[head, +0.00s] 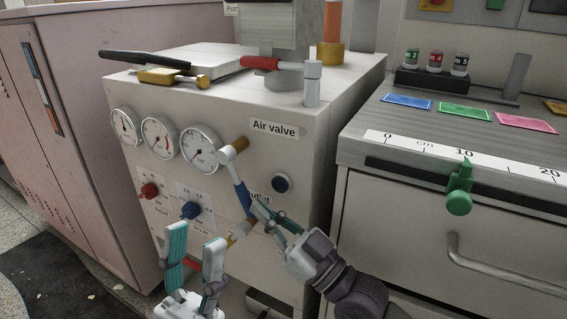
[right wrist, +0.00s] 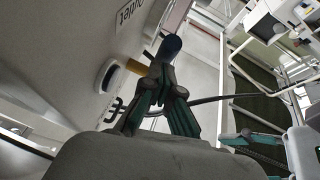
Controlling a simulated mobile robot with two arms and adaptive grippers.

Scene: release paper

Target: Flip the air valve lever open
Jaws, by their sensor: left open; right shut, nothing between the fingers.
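The air valve lever has a white arm and a blue handle (head: 242,196). It hangs down, slightly tilted to the right, from a brass pivot (head: 240,144) left of the "Air valve" label (head: 274,129). My right gripper (head: 262,210) is shut with nothing between its fingers, at the lower end of the blue handle. In the right wrist view the dark blue handle (right wrist: 171,45) shows just beyond the right gripper's fingertips; I cannot tell whether they touch. My left gripper (head: 194,250) is open and empty, low in front of the panel.
The panel carries gauges (head: 160,138), a red knob (head: 149,190), a blue knob (head: 190,209) and a round dark button (head: 281,183). A red-handled lever (head: 260,63) lies on top. A drawer cabinet (head: 400,225) with a green clamp (head: 459,190) stands right.

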